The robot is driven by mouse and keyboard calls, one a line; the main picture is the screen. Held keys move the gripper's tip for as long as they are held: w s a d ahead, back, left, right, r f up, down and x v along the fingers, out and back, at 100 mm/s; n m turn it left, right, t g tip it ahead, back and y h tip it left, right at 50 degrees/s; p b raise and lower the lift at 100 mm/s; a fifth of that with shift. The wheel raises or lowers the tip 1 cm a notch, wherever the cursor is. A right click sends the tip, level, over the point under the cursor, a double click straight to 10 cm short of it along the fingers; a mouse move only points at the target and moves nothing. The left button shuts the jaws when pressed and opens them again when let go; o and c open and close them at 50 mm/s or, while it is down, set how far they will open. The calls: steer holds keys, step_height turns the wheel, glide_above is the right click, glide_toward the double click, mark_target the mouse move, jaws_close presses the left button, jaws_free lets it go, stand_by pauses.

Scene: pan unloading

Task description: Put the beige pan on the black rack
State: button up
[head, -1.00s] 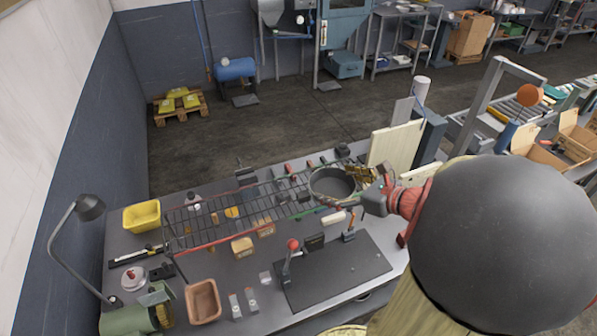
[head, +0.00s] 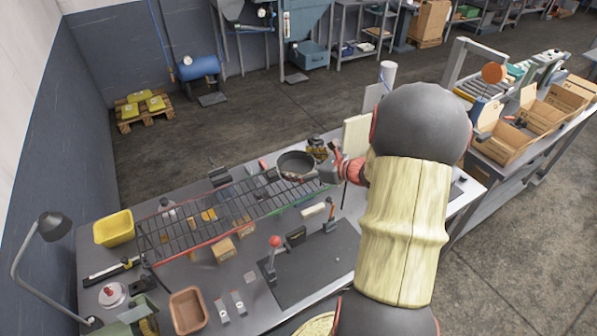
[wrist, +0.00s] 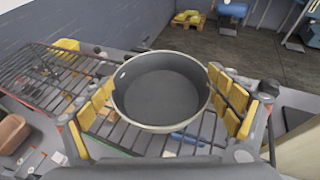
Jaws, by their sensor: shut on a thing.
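The beige pan (wrist: 162,128) is a round pan with a pale rim and a dark grey inside. It is level and upright in the wrist view, between the yellow finger pads of my gripper (wrist: 163,98). In the head view the pan (head: 297,169) is at the right end of the black rack, with my gripper (head: 322,162) at its right side. The black wire rack (head: 205,222) spans the workbench. In the wrist view the rack (wrist: 48,82) extends left, and its wires pass beneath the pan. I cannot tell whether the pan touches them.
A yellow bin (head: 114,228) stands left of the rack, and a desk lamp (head: 53,226) stands nearer. Small boxes and tools lie under and in front of the rack. A dark mat (head: 318,262) with a red-knobbed lever (head: 275,243) is nearer. A pale board (head: 355,135) stands behind my arm.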

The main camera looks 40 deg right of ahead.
mark_target(301, 171)
steer(key=shift+w+d+f, duration=0.15)
steer(key=shift+w+f, duration=0.1)
steer(key=shift+f, duration=0.1)
steer(key=shift+d+f, duration=0.1)
steer(key=shift+f, duration=1.45)
steer(key=shift+f, duration=0.15)
steer(key=o, duration=1.2)
